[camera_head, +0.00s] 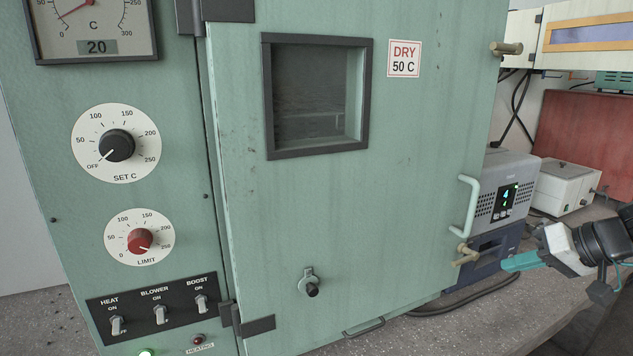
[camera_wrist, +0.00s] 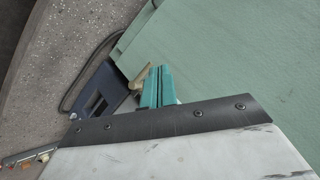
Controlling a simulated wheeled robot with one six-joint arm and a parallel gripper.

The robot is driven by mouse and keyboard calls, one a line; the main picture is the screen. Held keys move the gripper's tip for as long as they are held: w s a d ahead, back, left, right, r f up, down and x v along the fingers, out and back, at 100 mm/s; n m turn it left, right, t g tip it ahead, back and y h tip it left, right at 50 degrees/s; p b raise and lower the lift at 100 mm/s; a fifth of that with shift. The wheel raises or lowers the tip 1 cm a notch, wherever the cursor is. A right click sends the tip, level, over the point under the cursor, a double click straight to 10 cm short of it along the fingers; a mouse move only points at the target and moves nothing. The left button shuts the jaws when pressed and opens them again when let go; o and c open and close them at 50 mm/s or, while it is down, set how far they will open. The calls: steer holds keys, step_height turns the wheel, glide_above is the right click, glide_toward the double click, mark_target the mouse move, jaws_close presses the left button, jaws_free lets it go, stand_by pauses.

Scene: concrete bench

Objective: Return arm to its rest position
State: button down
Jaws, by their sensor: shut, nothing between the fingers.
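My gripper (camera_head: 508,265) has teal fingers and is at the right in the head view, just right of the oven door's lower latch. In the wrist view my gripper (camera_wrist: 157,72) has its two teal fingers side by side, shut with nothing between them. The green oven door (camera_head: 420,200) is closed, with a window and a "DRY 50 C" label. A brass latch knob (camera_head: 467,254) on its right edge also shows beside the fingertips in the wrist view (camera_wrist: 141,77). I cannot tell whether the fingers touch it.
The pale door handle (camera_head: 469,205) sits above the latch. A grey and blue instrument (camera_head: 500,195) and a white box (camera_head: 566,186) stand behind on the concrete bench (camera_head: 510,306). A dark cable (camera_head: 470,303) lies on the bench. Dials and switches (camera_head: 160,313) fill the oven's left panel.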

steer(key=s+a+r+g+h, duration=0.1)
steer(key=s+a+g+h, duration=0.2)
steer(key=s, duration=0.7)
steer(key=s+a+r+n+g+h, duration=0.1)
steer(key=s+a+g+h, duration=0.1)
steer(key=s+a, duration=0.6)
steer(key=shift+s+r+g+h, duration=0.2)
steer(key=shift+s+g+h, duration=0.2)
steer(key=shift+s+h, duration=0.6)
